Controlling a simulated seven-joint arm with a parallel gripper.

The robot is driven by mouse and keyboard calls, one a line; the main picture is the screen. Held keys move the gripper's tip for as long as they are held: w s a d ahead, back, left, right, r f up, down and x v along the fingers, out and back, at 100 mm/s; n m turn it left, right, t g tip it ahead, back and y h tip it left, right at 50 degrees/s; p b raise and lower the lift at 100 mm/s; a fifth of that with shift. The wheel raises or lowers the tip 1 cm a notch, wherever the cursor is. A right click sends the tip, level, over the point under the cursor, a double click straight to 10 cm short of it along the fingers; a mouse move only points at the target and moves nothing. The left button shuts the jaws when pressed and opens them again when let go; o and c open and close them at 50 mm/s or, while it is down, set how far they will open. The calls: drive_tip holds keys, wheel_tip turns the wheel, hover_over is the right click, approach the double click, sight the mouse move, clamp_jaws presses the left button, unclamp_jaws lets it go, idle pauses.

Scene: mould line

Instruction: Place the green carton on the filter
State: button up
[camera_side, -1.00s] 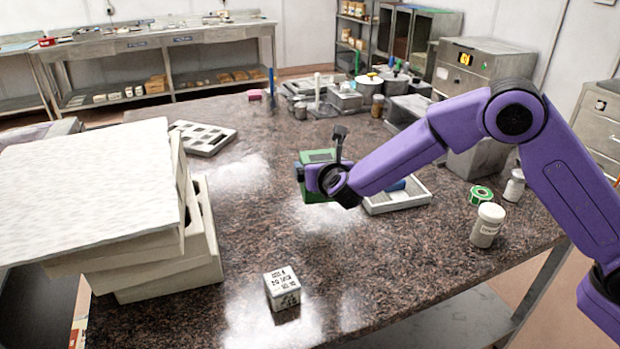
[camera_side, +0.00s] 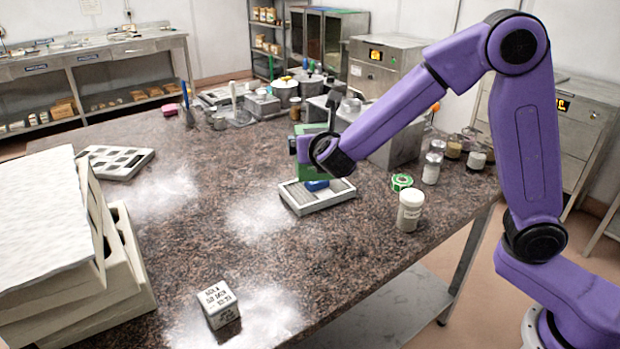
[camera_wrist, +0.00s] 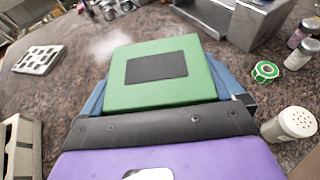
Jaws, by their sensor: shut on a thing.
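The green carton (camera_side: 315,173) is held upright by my gripper (camera_side: 312,155). In the wrist view the green carton (camera_wrist: 200,90) shows a dark panel on its top, with blue fingers of my gripper (camera_wrist: 160,92) at both sides. The filter appears to be the pale framed, ridged slab (camera_side: 318,203) lying flat on the table. The carton is over or just behind its far part. I cannot tell whether they touch. The filter is hidden in the wrist view.
A green tape roll (camera_side: 401,182) and a white-lidded jar (camera_side: 410,210) stand right of the filter. Metal equipment (camera_side: 395,140) stands behind. A printed cube (camera_side: 218,305) is at the front, and stacked boxes (camera_side: 75,275) are at left. The table's middle is clear.

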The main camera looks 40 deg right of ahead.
drive_tip(key=s+d+r+m+g+h, duration=0.2)
drive_tip(key=s+d+m+h, duration=0.1)
drive_tip(key=d, duration=0.6)
drive_tip(key=shift+g, duration=0.4)
drive_tip(key=shift+w+f, duration=2.1)
drive_tip(key=shift+w, duration=0.25)
drive_tip(key=shift+w+f, duration=2.1)
drive_tip(key=shift+w, duration=0.25)
drive_tip(key=shift+w+f, duration=2.1)
drive_tip(key=shift+w, duration=0.25)
drive_tip(key=shift+f, duration=0.1)
drive_tip(key=o, duration=0.8)
